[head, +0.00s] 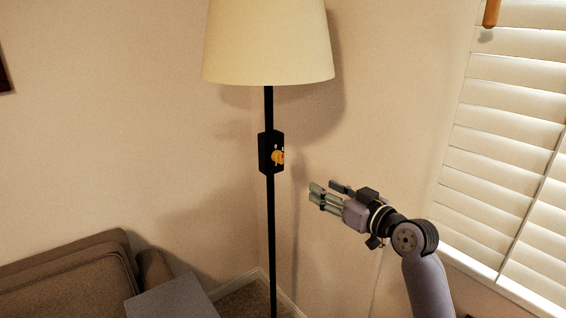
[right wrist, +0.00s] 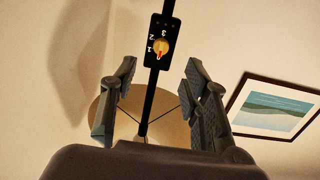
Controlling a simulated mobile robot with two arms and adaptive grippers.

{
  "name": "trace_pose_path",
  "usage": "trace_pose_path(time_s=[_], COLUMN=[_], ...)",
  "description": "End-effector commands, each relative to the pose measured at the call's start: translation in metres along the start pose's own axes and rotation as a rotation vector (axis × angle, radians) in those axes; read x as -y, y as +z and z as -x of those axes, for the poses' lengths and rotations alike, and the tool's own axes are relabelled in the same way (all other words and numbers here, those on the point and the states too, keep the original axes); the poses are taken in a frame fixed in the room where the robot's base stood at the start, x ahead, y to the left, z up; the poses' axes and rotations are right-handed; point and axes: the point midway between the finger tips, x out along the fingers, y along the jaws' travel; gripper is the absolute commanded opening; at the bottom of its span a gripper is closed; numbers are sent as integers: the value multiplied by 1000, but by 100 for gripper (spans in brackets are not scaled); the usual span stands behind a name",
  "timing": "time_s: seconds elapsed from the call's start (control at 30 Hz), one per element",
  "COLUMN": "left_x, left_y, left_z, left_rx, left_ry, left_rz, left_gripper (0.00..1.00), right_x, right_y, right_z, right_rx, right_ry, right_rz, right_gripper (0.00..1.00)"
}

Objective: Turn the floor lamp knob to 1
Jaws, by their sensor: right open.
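The floor lamp has a cream shade (head: 268,42) and a thin black pole (head: 270,225). A black switch box (head: 265,152) on the pole carries a yellow-orange knob (head: 278,157). In the right wrist view the knob (right wrist: 161,48) shows beside the white numbers 1, 2 and 3. My left gripper is out of view.
A brown sofa (head: 75,275) and a grey surface (head: 172,300) are at the lower left. A window with white blinds (head: 515,150) is on the right. A framed picture (right wrist: 275,106) hangs on the wall. The space between my right gripper and the knob looks clear.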

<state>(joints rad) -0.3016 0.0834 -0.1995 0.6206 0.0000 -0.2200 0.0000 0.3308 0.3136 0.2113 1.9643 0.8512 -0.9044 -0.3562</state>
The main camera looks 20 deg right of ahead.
Motion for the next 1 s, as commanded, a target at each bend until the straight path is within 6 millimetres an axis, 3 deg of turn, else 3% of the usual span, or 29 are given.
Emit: trace_pose_path(time_s=[0.1, 0.27, 0.8, 1.0], left_x=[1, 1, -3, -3], left_y=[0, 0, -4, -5], left_z=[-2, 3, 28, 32], left_rx=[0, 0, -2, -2], left_ry=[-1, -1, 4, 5], left_rz=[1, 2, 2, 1], left_gripper=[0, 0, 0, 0], right_x=[5, 5, 8, 9], right_y=[-27, -33, -39, -39], right_z=[6, -6, -116, -147], right_rx=[-50, -58, -54, -54], right_ry=[-20, -23, -23, -22], right_rz=[25, 25, 23, 24], right_gripper=[43, 43, 43, 43])
